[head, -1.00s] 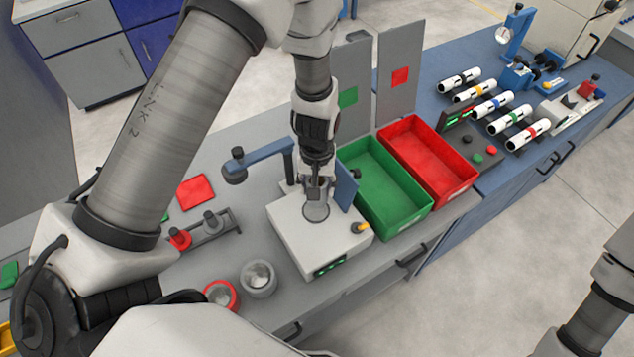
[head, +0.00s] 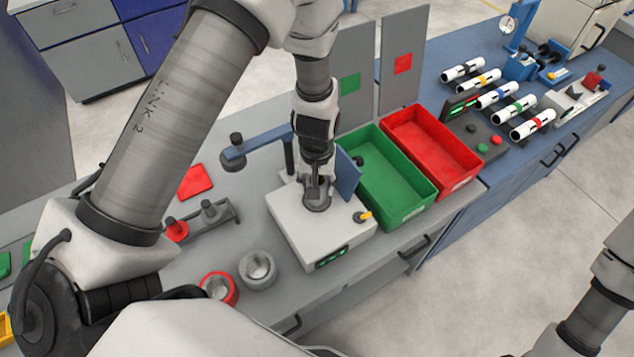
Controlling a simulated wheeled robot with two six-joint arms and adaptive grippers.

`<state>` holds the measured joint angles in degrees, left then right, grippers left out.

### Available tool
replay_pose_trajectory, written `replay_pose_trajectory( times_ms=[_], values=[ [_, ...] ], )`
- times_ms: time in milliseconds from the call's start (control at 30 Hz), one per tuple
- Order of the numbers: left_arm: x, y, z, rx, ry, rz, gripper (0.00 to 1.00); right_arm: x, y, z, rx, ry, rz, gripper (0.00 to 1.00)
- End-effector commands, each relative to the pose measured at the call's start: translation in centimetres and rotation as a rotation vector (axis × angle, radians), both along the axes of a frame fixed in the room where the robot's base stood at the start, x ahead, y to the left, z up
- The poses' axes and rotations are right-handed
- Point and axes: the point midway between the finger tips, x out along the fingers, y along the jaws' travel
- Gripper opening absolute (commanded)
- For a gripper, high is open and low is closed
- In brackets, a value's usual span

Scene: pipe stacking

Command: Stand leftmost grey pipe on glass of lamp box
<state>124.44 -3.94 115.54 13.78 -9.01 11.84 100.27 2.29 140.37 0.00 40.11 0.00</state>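The lamp box (head: 290,222) is a white box on the grey bench, with a round glass on top and a lit green panel on its front. My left gripper (head: 318,196) points straight down at the glass and covers most of it. Something grey shows at the fingertips, but I cannot tell whether it is a pipe or the glass rim. A grey pipe-like ring (head: 258,270) and a red-rimmed one (head: 219,288) stand on the bench in front left of the box. My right gripper is out of view; only its arm shows at lower right.
A green bin (head: 398,208) and a red bin (head: 436,150) stand right of the box. A blue lamp arm (head: 258,149) stands behind it. A peg rack (head: 212,224) is at left. Several banded white tubes (head: 497,96) lie on the blue bench.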

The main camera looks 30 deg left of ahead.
Motion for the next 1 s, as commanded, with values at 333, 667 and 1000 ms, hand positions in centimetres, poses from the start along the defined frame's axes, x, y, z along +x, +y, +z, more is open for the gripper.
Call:
replay_pose_trajectory(
  times_ms=[333,667,1000],
  values=[
    [0.0,0.0,-0.5,0.000,0.000,0.000,0.14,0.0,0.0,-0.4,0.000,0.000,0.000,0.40],
    [0.0,0.0,-1.0,0.000,0.000,0.000,0.14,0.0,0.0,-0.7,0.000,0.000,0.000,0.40],
    [0.0,0.0,-1.1,0.000,0.000,0.000,0.81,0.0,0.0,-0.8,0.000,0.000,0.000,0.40]
  ],
)
